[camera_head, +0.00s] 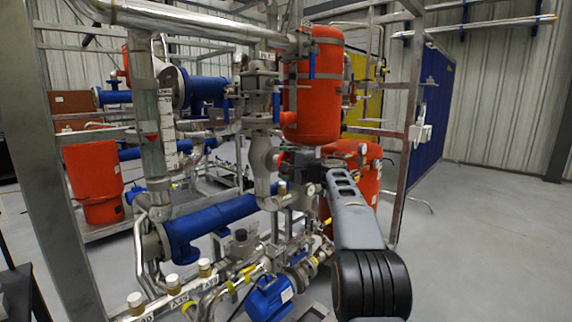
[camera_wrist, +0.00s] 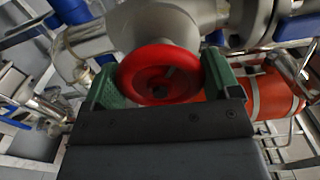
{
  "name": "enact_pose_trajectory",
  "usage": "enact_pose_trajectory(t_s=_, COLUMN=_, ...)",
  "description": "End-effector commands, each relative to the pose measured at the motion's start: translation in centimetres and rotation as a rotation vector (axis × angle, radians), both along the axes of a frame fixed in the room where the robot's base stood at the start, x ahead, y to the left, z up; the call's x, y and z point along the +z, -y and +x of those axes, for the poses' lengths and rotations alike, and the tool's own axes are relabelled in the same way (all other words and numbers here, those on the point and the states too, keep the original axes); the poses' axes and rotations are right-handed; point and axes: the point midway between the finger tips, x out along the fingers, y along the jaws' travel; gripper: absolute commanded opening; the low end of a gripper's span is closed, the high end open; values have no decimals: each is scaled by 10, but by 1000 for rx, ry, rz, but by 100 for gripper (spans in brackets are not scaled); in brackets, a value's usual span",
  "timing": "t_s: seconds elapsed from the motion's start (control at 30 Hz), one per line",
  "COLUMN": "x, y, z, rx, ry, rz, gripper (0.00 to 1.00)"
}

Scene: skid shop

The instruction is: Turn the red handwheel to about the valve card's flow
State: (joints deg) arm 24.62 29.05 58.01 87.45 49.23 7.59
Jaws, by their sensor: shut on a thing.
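The red handwheel (camera_wrist: 160,74) sits on a grey valve body (camera_wrist: 150,24) in the wrist view. My gripper (camera_wrist: 160,88) is shut on the wheel, with one green finger on its left rim and one on its right rim. In the head view my gripper (camera_head: 290,162) is at the valve in the middle of the skid. There the wheel is mostly hidden by the gripper and arm. I cannot make out a valve card with readable flow text in either view.
A red tank (camera_head: 318,85) stands just above and behind my gripper, and a second red vessel (camera_head: 368,165) is close on the right. Blue cylinders (camera_head: 210,222) and pipes crowd the left. A steel frame post (camera_head: 408,130) stands to the right. The floor at far right (camera_head: 490,230) is clear.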

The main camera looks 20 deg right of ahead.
Motion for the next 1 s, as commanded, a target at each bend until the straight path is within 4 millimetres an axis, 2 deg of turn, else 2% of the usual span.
enact_pose_trajectory(t_s=0.07, x=0, y=0, z=0, rx=0, ry=0, rz=0, gripper=59)
enact_pose_trajectory(t_s=0.1, x=0, y=0, z=0, rx=0, ry=0, rz=0, gripper=83)
enact_pose_trajectory(t_s=0.27, x=0, y=0, z=0, rx=0, ry=0, rz=0, gripper=99)
enact_pose_trajectory(t_s=0.53, x=0, y=1, z=-1, rx=0, ry=0, rz=1, gripper=100)
enact_pose_trajectory(t_s=0.63, x=0, y=4, z=-8, rx=-2, ry=0, rz=0, gripper=100)
enact_pose_trajectory(t_s=0.77, x=-1, y=13, z=-27, rx=-3, ry=1, rz=0, gripper=100)
enact_pose_trajectory(t_s=1.0, x=0, y=33, z=-72, rx=-4, ry=1, rz=0, gripper=100)
